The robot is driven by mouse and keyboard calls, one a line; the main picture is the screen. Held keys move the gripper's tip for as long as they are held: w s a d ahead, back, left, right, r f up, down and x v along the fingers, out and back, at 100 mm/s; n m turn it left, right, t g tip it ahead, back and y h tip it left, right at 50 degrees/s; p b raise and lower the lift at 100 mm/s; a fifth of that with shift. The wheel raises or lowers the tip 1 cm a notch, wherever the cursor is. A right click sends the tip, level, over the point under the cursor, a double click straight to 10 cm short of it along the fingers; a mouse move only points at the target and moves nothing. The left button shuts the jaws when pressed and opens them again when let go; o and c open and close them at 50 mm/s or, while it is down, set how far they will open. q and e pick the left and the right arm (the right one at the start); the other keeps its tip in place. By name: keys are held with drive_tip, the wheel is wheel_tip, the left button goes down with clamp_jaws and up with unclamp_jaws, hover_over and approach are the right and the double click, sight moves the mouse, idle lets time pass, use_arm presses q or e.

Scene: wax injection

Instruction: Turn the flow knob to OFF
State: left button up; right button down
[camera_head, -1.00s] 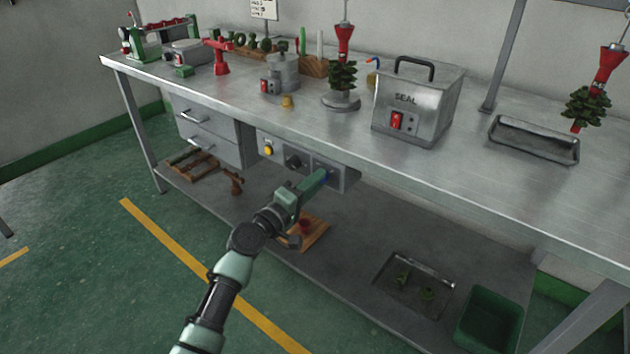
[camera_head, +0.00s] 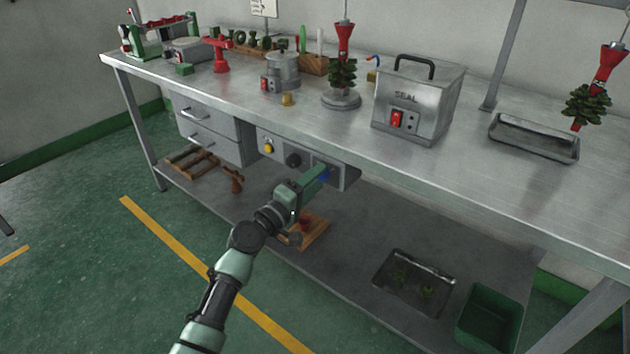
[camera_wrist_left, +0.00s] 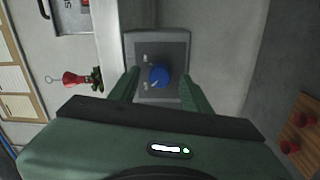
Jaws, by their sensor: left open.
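The blue flow knob (camera_wrist_left: 159,77) sits on a grey control panel (camera_wrist_left: 170,45) in the left wrist view, with small white marks on the panel at its left. In the head view the knob (camera_head: 325,176) shows as a bit of blue at the tip of my left gripper (camera_head: 324,173). In the left wrist view my left gripper (camera_wrist_left: 160,88) is open, one finger on each side of the knob. A gap seems to show between each finger and the knob; contact cannot be told. The marks are too small to read. My right gripper is not in view.
The panel hangs under the steel bench top (camera_head: 440,165), beside a black knob (camera_head: 293,160) and a yellow button (camera_head: 268,148). Drawers (camera_head: 208,130) are at the left. Below, a shelf holds a wooden board (camera_head: 318,234), a metal tray (camera_head: 440,305) and a green bin (camera_head: 490,318).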

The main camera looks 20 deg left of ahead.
use_arm(q)
drive_tip(key=v, duration=0.7)
drive_tip(key=shift+s, duration=0.35)
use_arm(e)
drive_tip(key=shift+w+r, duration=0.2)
use_arm(q)
drive_tip(key=shift+a, duration=0.15)
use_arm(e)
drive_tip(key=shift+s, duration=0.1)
